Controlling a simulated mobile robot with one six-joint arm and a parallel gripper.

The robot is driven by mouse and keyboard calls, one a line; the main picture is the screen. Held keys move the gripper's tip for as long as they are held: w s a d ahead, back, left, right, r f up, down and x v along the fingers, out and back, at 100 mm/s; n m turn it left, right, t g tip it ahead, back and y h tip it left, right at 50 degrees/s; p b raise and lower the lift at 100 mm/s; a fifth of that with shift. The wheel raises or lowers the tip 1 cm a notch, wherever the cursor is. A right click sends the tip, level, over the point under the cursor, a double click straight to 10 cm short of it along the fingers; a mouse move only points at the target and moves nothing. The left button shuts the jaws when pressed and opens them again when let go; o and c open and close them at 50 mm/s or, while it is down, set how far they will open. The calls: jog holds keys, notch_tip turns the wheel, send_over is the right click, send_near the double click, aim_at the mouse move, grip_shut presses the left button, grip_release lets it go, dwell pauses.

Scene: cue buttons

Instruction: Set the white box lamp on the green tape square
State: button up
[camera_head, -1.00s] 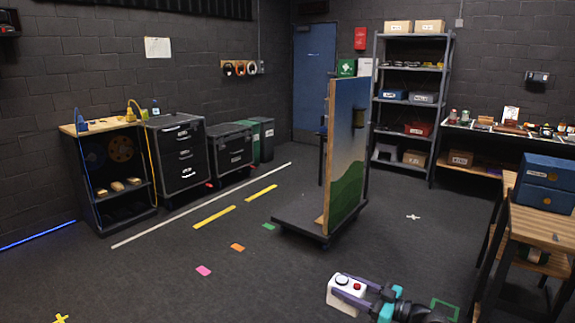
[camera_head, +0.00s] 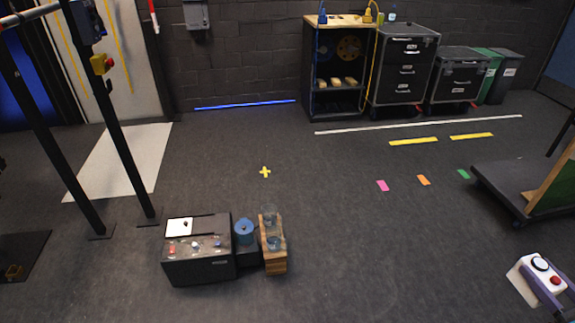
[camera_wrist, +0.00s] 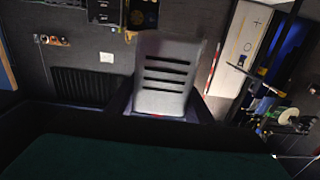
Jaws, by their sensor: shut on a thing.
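The white box lamp (camera_head: 541,266) is at the right bottom edge of the head view. It carries a dark-rimmed round part and a red button. My gripper (camera_head: 548,282), with purple fingers, is shut on it and holds it above the floor; the rest of the arm is cut off by the frame. In the wrist view the box (camera_wrist: 164,88) sits between the fingers and shows a pale face with several dark slots.
Pink (camera_head: 382,186), orange (camera_head: 423,180) and green (camera_head: 464,174) tape patches lie on the floor. A wheeled dolly (camera_head: 510,195) stands at the right. A low black console (camera_head: 200,262) with a wooden stand (camera_head: 275,260) is at lower left. The floor between is clear.

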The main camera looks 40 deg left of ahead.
notch_tip(320, 180, up, 14)
jog(key=p, duration=1.3)
jog(key=shift+a+r, duration=0.15)
